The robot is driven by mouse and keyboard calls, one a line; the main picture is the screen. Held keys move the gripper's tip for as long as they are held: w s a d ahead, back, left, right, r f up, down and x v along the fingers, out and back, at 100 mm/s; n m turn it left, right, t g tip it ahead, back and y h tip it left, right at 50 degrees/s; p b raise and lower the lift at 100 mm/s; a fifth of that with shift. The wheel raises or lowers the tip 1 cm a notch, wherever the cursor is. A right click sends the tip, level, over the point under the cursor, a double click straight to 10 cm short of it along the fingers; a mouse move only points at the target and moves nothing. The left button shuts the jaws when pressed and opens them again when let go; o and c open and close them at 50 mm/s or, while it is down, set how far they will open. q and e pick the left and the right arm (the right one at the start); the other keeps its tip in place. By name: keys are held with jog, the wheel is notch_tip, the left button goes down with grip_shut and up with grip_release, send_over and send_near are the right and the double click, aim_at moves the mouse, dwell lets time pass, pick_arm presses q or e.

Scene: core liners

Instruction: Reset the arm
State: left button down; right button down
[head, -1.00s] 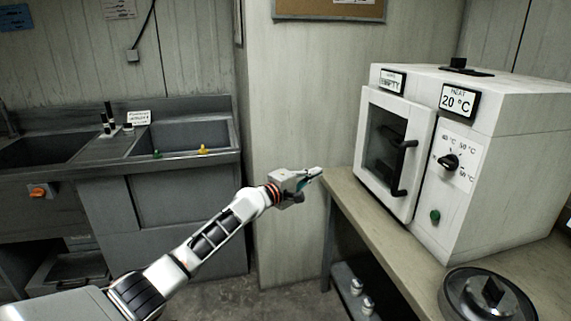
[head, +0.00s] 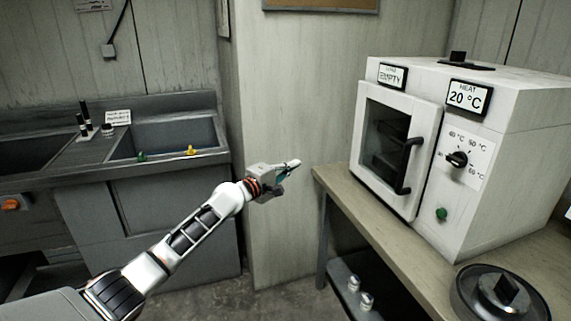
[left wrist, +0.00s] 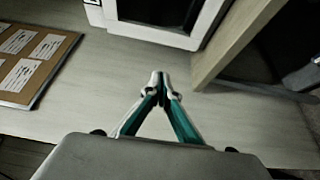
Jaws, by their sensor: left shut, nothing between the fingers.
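My left arm reaches in from the lower left of the head view. The gripper appears apart from the bench and the oven. My right gripper is not in any view.
A white oven (head: 480,150) with its door closed stands on the bench (head: 340,187); its signs read EMPTY and 20 °C. A round dark-rimmed device (head: 503,296) sits nearer on the bench. A sink (head: 170,137) is at left. A corkboard (left wrist: 35,62) hangs on the wall.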

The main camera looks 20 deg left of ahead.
pick_arm(q)
jog(key=s+d+f+m+g, duration=0.2)
jog(key=s+d+f+m, duration=0.15)
jog(key=s+f, duration=0.8)
jog(key=s+d+f+m+g, duration=0.15)
jog(key=s+f+m, duration=0.35)
jog(key=s+f, duration=0.7)
jog(key=s+a+f+m+y, duration=0.1)
jog(key=s+f+m, duration=0.2)
jog(key=s, duration=0.6)
jog(key=s+a+f+m+g+y, duration=0.1)
jog(key=s+a+f+m+y, duration=0.1)
jog(key=s+f, duration=0.3)
jog(key=s+a+f+m+g+y, duration=0.1)
jog(key=s+f, duration=0.4)
jog(key=s, duration=0.7)
jog(key=a+m+y, duration=0.1)
jog(key=m, duration=0.1)
jog(key=shift+s+m, duration=0.3)
jog(key=shift+m, duration=0.05)
jog(key=shift+f, duration=0.1)
